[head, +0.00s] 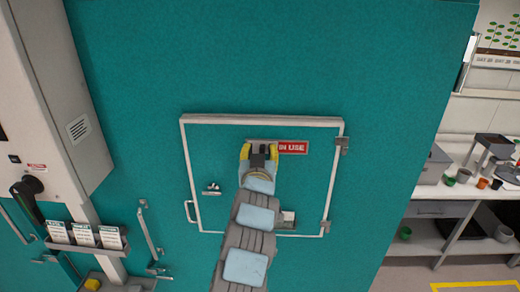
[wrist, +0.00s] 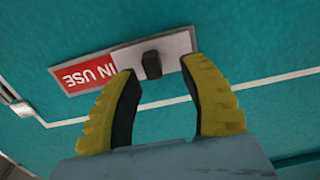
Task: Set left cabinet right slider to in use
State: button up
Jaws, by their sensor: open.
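The slider sign is on the teal cabinet wall at the top of a white-framed door. Its red "IN USE" panel (head: 292,147) shows to the right of my gripper (head: 258,152) in the head view. In the wrist view the red panel (wrist: 88,75) appears upside down at the left. A pale sliding plate (wrist: 176,48) with a dark knob (wrist: 151,65) sits beside it. My gripper (wrist: 163,72) is open, with its yellow fingers on either side of the knob. I cannot tell whether they touch it. In the head view my gripper hides the knob.
The white-framed door (head: 192,165) has a latch (head: 211,188) and a handle (head: 190,211) at left, and hinges at right. A grey control box (head: 60,90) stands at left. A bench (head: 480,180) with pots and equipment is at right.

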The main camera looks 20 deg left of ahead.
jog(key=v, duration=1.1)
jog(key=shift+s, duration=0.1)
